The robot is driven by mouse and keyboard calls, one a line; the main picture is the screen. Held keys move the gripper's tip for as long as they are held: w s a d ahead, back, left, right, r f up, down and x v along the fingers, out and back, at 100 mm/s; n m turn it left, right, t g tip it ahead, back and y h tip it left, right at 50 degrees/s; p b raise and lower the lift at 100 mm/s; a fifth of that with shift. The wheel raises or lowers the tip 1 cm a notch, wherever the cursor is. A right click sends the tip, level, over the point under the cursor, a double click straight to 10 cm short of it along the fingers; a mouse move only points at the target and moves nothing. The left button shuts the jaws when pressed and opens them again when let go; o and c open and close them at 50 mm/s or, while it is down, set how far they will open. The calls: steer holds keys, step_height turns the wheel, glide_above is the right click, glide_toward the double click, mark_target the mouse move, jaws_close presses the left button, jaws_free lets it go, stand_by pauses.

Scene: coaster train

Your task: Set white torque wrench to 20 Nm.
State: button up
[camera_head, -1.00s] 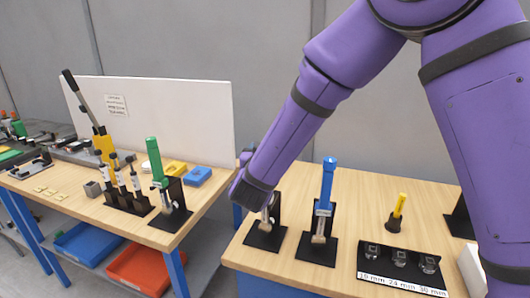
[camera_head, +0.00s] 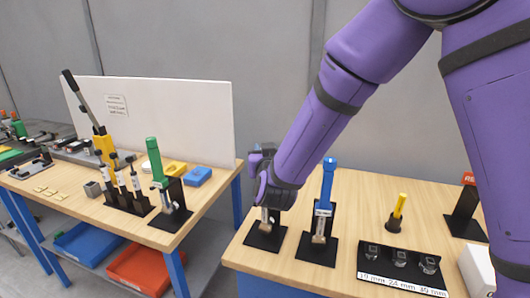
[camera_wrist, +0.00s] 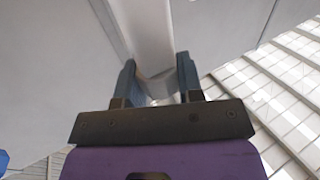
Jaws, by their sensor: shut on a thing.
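The white torque wrench (camera_head: 266,215) stands upright in a black holder (camera_head: 264,237) at the left front of the right-hand workbench. Only its lower end shows in the head view; my wrist and gripper hide the rest, including any scale. My gripper (camera_wrist: 157,75) is shut on the wrench, whose pale shaft (camera_wrist: 145,35) runs up between the two fingers in the wrist view. I cannot read the torque setting.
Close to the right stands a blue torque wrench (camera_head: 327,185) in its own holder. Further right are a yellow tool (camera_head: 399,207) and a black tray of sockets (camera_head: 399,272) with size labels. A green wrench (camera_head: 155,160) stands on the left bench.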

steer(key=o, duration=0.9)
steer(key=s, duration=0.7)
steer(key=s+d, duration=0.1)
steer(key=s, duration=0.2)
steer(key=shift+s+d, duration=0.1)
steer(key=shift+s, duration=0.3)
